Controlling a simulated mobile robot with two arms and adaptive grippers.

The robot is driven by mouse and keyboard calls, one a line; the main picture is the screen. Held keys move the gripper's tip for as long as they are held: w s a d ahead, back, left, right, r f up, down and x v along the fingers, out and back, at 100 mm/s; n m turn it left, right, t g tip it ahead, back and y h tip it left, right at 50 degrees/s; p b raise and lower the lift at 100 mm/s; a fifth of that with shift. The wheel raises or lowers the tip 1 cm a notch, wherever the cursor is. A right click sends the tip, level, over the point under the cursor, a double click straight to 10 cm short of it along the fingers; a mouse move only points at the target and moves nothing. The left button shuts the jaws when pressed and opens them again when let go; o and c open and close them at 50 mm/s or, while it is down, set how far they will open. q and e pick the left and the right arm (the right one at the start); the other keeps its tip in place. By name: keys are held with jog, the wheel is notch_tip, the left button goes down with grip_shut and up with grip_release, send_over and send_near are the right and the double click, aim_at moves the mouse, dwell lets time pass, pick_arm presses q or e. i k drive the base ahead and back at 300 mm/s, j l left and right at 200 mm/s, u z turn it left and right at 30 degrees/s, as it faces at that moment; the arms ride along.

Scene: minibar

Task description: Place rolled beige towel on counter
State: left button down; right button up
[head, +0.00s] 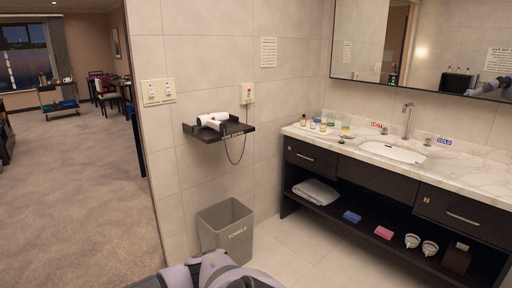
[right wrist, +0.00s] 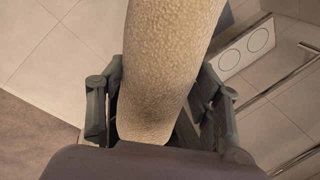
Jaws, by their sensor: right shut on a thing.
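The rolled beige towel (right wrist: 172,55) fills the middle of the right wrist view, a long textured roll running up out of the picture. My right gripper (right wrist: 158,108) is shut on it, with one finger along each side. In the head view the towel and the gripper do not show; only part of my own arm is at the bottom edge. The white marble counter (head: 468,172) with a sink (head: 393,152) is at the right of the head view. My left gripper is not in view.
Small bottles (head: 312,125) stand at the counter's left end. A faucet (head: 407,118) is behind the sink. A grey bin (head: 226,232) stands on the floor below a wall shelf (head: 218,128) holding a hair dryer. A folded grey towel (head: 317,191) lies on the lower shelf.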

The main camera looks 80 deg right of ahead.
aim_at(486, 183)
jog(key=l+z, duration=0.2)
jog(key=z, duration=1.75)
jog(key=i+l+z, duration=0.15)
jog(key=l+z, duration=0.15)
jog(key=z, duration=0.2)
jog(key=i+l+z, duration=0.2)
jog(key=z, duration=0.3)
jog(key=i+l+z, duration=0.25)
jog(key=z, duration=0.25)
jog(key=i+l+z, duration=0.1)
jog(key=i+z, duration=0.15)
jog(key=z, duration=0.25)
